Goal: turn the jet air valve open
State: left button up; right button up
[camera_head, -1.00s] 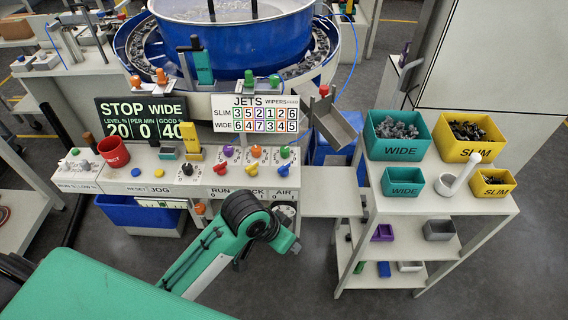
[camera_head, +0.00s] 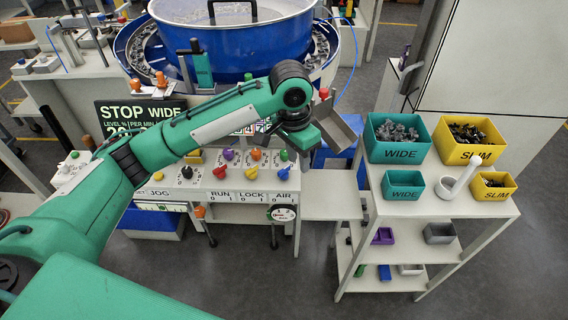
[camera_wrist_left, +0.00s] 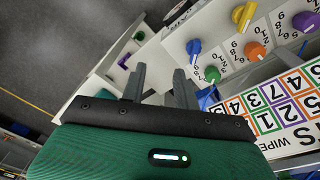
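The white console front carries an "AIR 0 1" label (camera_head: 283,197). Just below it is a small round white dial-like part (camera_head: 282,213), probably the jet air valve; its setting is too small to read. A blue knob (camera_head: 284,186) sits above the label and also shows in the wrist view (camera_wrist_left: 193,47). My left gripper (camera_head: 318,138) hangs above the console's right end, apart from the knobs and the valve; its arm hides part of the panel. In the wrist view its two fingers (camera_wrist_left: 158,78) stand apart with nothing between them. My right gripper is out of view.
Several coloured knobs, including a green one (camera_head: 283,155), crowd the console top. A blue bowl feeder (camera_head: 245,45) stands behind. A grey chute (camera_head: 338,132) is close by my gripper. A shelf cart (camera_head: 440,212) with bins stands right. Floor before the console is clear.

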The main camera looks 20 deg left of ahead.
pick_arm(q)
jog(key=n+y, duration=0.1)
send_near(284, 169)
jog(key=f, duration=0.8)
jog(key=shift+w+f+p, duration=0.2)
jog(key=shift+p, duration=0.15)
jog(key=shift+c, duration=0.2)
grip_shut()
